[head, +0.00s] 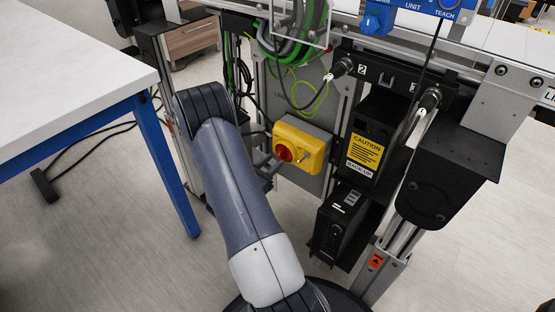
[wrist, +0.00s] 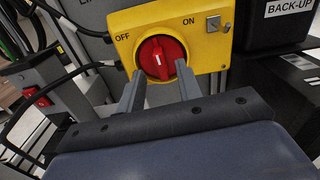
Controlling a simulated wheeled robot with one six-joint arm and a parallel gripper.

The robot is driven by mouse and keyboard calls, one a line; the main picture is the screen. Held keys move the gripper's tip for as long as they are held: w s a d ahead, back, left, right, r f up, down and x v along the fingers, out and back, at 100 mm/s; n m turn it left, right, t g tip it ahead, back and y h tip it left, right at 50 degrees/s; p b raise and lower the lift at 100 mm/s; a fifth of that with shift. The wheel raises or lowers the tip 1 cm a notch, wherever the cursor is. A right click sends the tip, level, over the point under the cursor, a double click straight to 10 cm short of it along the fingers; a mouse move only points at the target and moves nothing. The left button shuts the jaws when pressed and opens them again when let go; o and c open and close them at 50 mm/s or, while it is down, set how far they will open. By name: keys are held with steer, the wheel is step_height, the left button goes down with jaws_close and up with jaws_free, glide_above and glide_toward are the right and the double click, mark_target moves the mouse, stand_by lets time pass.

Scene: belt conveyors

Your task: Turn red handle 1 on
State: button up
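A red rotary handle (wrist: 162,57) sits on a yellow box (wrist: 215,62) marked OFF at upper left and ON at upper right. Its grip bar stands roughly upright in the wrist view, with a white mark on it. In the head view the handle (head: 284,154) is on the front of the yellow box (head: 312,146). My gripper (wrist: 160,71) is open, one finger on each side of the handle's lower part, with nothing clamped between them. I cannot tell whether the fingers touch the handle. In the head view my gripper (head: 268,168) is partly hidden by my arm.
A second red switch (wrist: 30,92) on a grey box shows at the left of the wrist view. Black boxes (head: 366,140) with a caution label stand right of the yellow box. Loose cables (head: 290,50) hang above. A white table (head: 70,50) with blue legs is at left.

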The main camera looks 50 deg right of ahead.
mark_target(279, 157)
steer(key=shift+w+d, duration=0.1)
steer(key=shift+d, duration=1.55)
steer(key=shift+c, duration=0.5)
jaws_close()
